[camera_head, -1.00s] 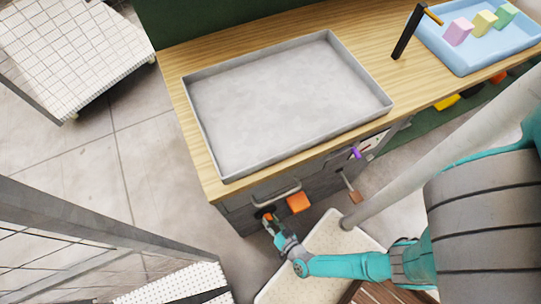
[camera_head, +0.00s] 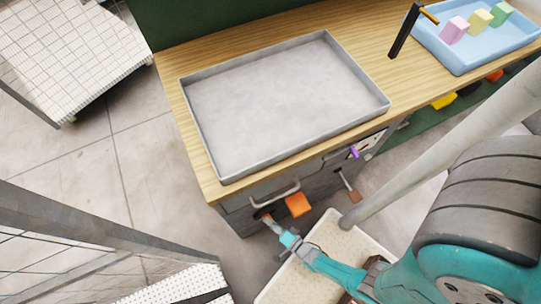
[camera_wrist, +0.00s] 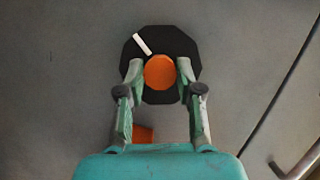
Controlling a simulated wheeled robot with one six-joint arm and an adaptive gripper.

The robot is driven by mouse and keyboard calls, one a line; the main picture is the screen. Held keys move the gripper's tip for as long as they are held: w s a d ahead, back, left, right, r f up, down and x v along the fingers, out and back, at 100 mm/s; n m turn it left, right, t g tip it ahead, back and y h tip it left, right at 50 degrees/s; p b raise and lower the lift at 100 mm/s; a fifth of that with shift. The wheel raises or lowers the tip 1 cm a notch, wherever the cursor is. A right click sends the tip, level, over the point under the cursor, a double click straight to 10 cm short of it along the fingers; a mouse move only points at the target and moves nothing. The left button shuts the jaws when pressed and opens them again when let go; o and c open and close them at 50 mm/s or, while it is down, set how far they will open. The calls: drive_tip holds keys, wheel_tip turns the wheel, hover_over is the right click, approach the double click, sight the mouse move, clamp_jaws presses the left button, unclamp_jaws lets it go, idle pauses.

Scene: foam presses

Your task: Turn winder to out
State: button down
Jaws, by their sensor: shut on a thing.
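A round orange knob (camera_wrist: 159,72) sits on a black eight-sided plate (camera_wrist: 160,42) on the grey cabinet front in the wrist view. A white mark (camera_wrist: 142,44) on the plate lies up and left of the knob. I take this knob for the winder, but no label shows. My gripper (camera_wrist: 160,68) is shut on the knob, one finger on each side. In the head view my gripper (camera_head: 266,219) reaches the cabinet's lower left front and mostly hides the knob.
An orange block (camera_head: 297,204) sticks out close beside my gripper. A bar handle (camera_head: 275,194) is just above. A crank with a brown grip (camera_head: 354,196) and a purple knob (camera_head: 354,152) are farther right. A grey tray (camera_head: 200,133) lies on the wooden top.

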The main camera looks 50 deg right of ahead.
drive_tip(key=shift+d+f+m+t, duration=0.1)
drive_tip(key=shift+m+t, duration=0.2)
drive_tip(key=shift+m, duration=0.5)
drive_tip(key=c, duration=1.9)
unclamp_jaws()
drive_tip(key=shift+f+m+t, duration=0.25)
drive_tip(key=shift+m+t, duration=0.05)
drive_tip(key=shift+m, duration=0.3)
drive_tip(key=shift+o, duration=0.2)
drive_tip(key=shift+r+m, duration=0.25)
drive_tip(key=shift+m, duration=0.25)
clamp_jaws()
drive_tip(key=o, duration=1.1)
unclamp_jaws()
drive_tip(key=shift+f+n, duration=0.2)
drive_tip(key=shift+n, duration=0.3)
drive_tip(key=shift+r+n, duration=0.15)
drive_tip(key=shift+n, duration=0.15)
